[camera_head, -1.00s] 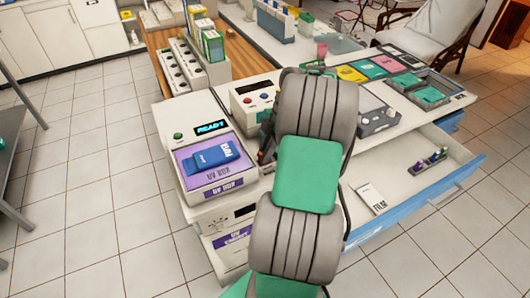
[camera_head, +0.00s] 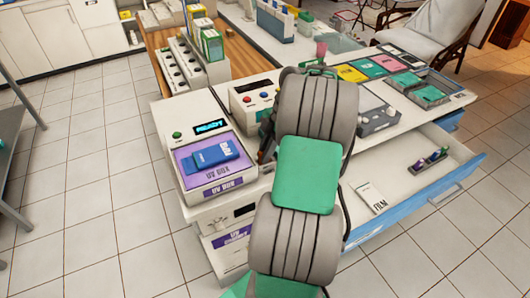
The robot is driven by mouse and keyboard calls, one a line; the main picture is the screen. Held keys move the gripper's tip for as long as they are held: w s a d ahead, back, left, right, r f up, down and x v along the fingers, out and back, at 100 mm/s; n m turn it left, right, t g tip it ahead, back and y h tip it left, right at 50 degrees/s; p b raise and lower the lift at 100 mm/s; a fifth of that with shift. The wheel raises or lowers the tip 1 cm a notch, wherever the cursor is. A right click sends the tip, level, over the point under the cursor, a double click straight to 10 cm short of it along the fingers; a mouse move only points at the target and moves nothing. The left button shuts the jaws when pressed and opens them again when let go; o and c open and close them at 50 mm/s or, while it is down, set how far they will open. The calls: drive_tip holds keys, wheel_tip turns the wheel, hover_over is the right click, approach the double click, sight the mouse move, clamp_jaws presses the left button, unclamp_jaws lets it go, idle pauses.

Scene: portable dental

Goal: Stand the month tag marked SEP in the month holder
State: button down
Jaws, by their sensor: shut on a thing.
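My grey and green arm covers the middle of the head view, and my gripper is hidden behind it. I cannot make out a tag marked SEP or any month lettering. I cannot tell which thing is the month holder; a grey slotted unit (camera_head: 378,122) stands on the counter just right of my arm, partly covered by it.
A UV box (camera_head: 220,188) with a blue packet (camera_head: 213,154) on top stands left of my arm. An open drawer (camera_head: 405,190) at right holds a film box (camera_head: 371,197) and a small rack of vials (camera_head: 428,161). Coloured cards (camera_head: 371,69) lie behind. Floor at left is clear.

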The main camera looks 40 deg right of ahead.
drive_tip(key=c, duration=1.3)
unclamp_jaws()
drive_tip(key=shift+c, duration=0.2)
drive_tip(key=p+v, duration=0.3)
drive_tip(key=v, duration=0.4)
drive_tip(key=shift+d+r, duration=0.2)
drive_tip(key=shift+r, duration=0.2)
drive_tip(key=shift+s, duration=0.1)
